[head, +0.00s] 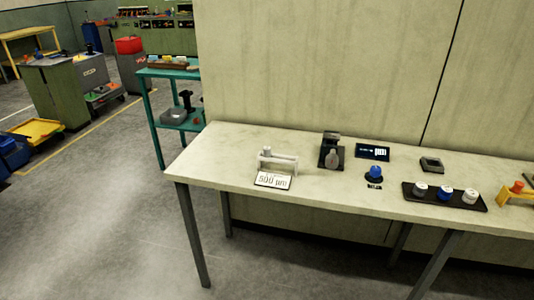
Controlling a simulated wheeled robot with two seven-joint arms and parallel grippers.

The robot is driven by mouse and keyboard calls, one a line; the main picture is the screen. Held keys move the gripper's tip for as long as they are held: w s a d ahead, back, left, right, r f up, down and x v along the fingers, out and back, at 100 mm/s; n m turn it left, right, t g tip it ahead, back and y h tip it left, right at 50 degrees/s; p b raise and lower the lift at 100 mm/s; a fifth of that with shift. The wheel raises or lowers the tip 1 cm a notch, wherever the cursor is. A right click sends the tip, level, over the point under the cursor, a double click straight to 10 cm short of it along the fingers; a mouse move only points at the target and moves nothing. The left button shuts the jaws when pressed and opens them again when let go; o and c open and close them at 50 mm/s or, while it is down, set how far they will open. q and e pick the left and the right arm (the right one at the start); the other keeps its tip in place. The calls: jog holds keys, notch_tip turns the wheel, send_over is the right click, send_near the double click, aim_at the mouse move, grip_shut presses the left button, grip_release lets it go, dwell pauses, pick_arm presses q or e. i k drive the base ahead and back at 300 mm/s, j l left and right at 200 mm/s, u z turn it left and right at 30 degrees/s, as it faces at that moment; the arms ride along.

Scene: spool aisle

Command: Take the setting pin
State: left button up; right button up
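A pale stand (283,163) sits near the left end of the long table, behind a white card (272,180) that reads 500 µm. A small light grey cylinder (266,151) stands upright at the stand's left end. It may be the setting pin, but it is too small to be sure. A dark gauge-like device (331,150) stands to the right, with a rounded grey part at its front. Neither of my grippers is in view.
The table (230,150) also holds a display (373,152), a blue knob (375,172), a grey block (431,164), a black tray (408,190) with three capped pieces, and a yellow stand (513,197). A teal shelf (155,125) stands behind left.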

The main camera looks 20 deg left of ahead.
aim_at(266, 149)
jog(key=i+j+z, duration=0.2)
jog(key=j+z, duration=0.15)
jog(key=j, duration=0.2)
jog(key=i+j+z, duration=0.1)
jog(key=j+z, duration=0.25)
jog(key=j, duration=0.2)
jog(key=j+z, duration=0.35)
jog(key=j, duration=0.3)
